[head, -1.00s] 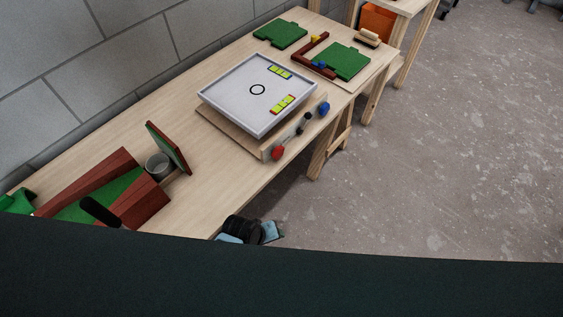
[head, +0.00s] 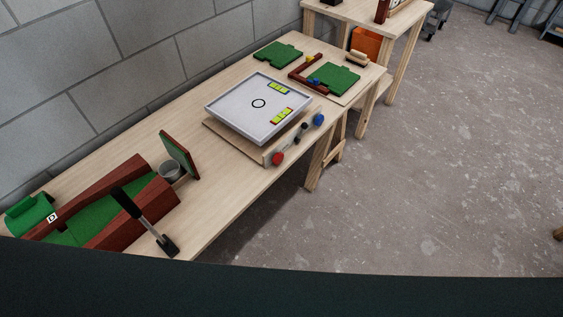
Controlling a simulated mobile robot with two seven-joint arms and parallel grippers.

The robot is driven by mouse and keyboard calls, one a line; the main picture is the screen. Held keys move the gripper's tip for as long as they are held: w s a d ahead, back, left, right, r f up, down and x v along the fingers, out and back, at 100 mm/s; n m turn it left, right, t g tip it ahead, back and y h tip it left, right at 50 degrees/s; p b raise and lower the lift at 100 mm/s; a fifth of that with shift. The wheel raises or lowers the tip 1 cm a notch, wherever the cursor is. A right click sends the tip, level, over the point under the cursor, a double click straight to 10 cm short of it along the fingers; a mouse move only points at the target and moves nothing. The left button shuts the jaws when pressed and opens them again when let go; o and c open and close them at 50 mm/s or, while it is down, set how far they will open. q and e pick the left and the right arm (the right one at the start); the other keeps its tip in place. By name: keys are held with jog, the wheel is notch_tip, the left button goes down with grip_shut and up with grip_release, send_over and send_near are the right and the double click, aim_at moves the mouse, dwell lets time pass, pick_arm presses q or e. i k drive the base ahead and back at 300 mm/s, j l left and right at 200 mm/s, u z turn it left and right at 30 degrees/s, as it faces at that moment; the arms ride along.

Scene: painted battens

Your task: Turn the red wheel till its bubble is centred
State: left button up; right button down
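The red wheel (head: 277,158) sits at the near front edge of a wooden base (head: 232,141) on the bench. A white square tray (head: 228,103) with a black ring drawn on it rests on this base. Two yellow-green bubble vials lie in the tray, a far vial (head: 280,88) and a near vial (head: 281,116). Their bubbles are too small to place. A blue wheel (head: 318,119) is at the right end of the same front edge, with a small black part (head: 299,132) between the wheels. Neither gripper is in view.
The long wooden bench (head: 225,205) runs along a grey block wall. Green-and-red channel pieces (head: 115,205), a grey cup (head: 170,171) and a black-handled tool (head: 143,217) stand at the left. Green panels (head: 334,79) lie at the far end. Open floor is at right.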

aim_at(277, 158)
jog(key=u, duration=1.05)
jog(key=l+u, duration=0.35)
jog(key=i+l+u, duration=0.1)
jog(key=u, duration=0.25)
jog(key=l+u, duration=0.65)
jog(key=k+l+u, duration=0.25)
jog(key=l, duration=0.25)
jog(key=k+l+u, duration=0.1)
jog(key=l, duration=0.2)
jog(key=l+u, duration=0.1)
jog(key=l, duration=0.2)
jog(key=k+l+u, duration=0.1)
jog(key=l, duration=0.2)
jog(key=k+l, duration=0.15)
jog(key=l, duration=0.2)
jog(key=k+l, duration=0.15)
jog(key=l, duration=0.15)
jog(key=k+l, duration=0.2)
jog(key=l, duration=0.15)
jog(key=k+l, duration=0.15)
jog(key=l, duration=0.2)
